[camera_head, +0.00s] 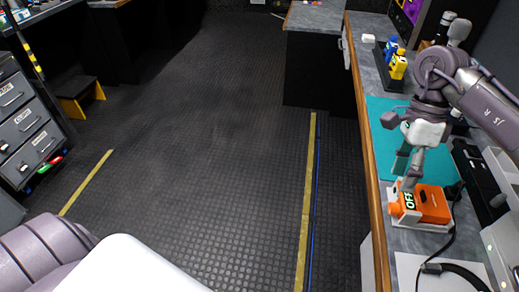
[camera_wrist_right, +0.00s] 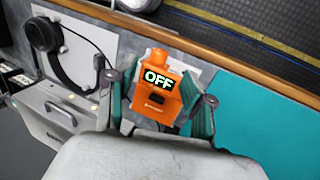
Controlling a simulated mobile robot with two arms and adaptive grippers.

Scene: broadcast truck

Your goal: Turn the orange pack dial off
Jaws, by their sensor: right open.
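The orange pack (camera_head: 432,204) sits on a white base on the right-hand counter. Its lit display (camera_head: 409,201) reads OFF, and the reading is also clear in the right wrist view (camera_wrist_right: 158,81). A rounded orange knob, which looks like the dial (camera_head: 394,209), sticks out at the pack's aisle-side end; it also shows above the display in the right wrist view (camera_wrist_right: 157,57). My right gripper (camera_wrist_right: 157,95) is open, with one teal-padded finger on each side of the pack. I cannot tell whether the fingers touch it. My left gripper is not in view.
A teal mat (camera_head: 384,120) lies behind the pack. Yellow and blue units (camera_head: 397,67) stand in a dark tray farther back. Black headphones (camera_head: 455,274) and a cable lie in front. The counter's wooden edge (camera_head: 367,150) borders the open aisle floor (camera_head: 210,130).

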